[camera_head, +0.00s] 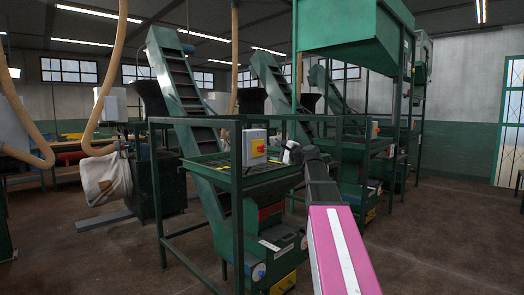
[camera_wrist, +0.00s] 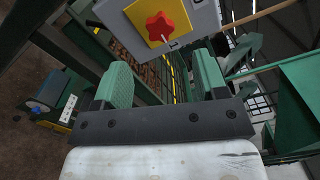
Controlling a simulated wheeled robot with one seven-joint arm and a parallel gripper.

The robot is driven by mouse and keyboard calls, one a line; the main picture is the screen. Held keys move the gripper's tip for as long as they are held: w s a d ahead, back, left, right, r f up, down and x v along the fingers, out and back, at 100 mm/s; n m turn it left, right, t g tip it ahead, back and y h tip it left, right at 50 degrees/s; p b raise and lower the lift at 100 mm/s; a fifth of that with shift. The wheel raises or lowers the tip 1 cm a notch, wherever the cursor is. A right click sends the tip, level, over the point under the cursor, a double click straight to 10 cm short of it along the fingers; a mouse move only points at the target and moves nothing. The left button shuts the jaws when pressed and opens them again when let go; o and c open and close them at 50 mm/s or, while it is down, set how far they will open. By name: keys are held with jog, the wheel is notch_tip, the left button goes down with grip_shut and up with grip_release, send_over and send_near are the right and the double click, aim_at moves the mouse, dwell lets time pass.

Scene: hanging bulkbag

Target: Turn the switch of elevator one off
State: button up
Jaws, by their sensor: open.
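A grey switch box (camera_head: 249,138) is mounted on the green frame of the nearest inclined elevator (camera_head: 181,85). Its red rotary switch (camera_head: 259,148) sits on a yellow plate. In the wrist view the red star-shaped knob (camera_wrist: 160,27) is at the top centre, on its yellow plate (camera_wrist: 148,14). I cannot read its setting. My gripper (camera_head: 290,152) is just right of the box in the head view. In the wrist view my gripper (camera_wrist: 162,68) has its two green fingers spread apart, with nothing between them. The knob lies beyond the fingertips, and I see no contact.
Green frame rails (camera_head: 238,205) surround the elevator's hopper below the box. Further elevators (camera_head: 270,82) and a large green hopper (camera_head: 350,30) stand behind and to the right. A hanging hose (camera_head: 107,80) and a white bag (camera_head: 105,178) are at left. Open floor (camera_head: 440,235) lies right.

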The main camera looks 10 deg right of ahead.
aim_at(262, 149)
jog(key=x, duration=1)
jog(key=shift+s, duration=0.1)
jog(key=c, duration=0.9)
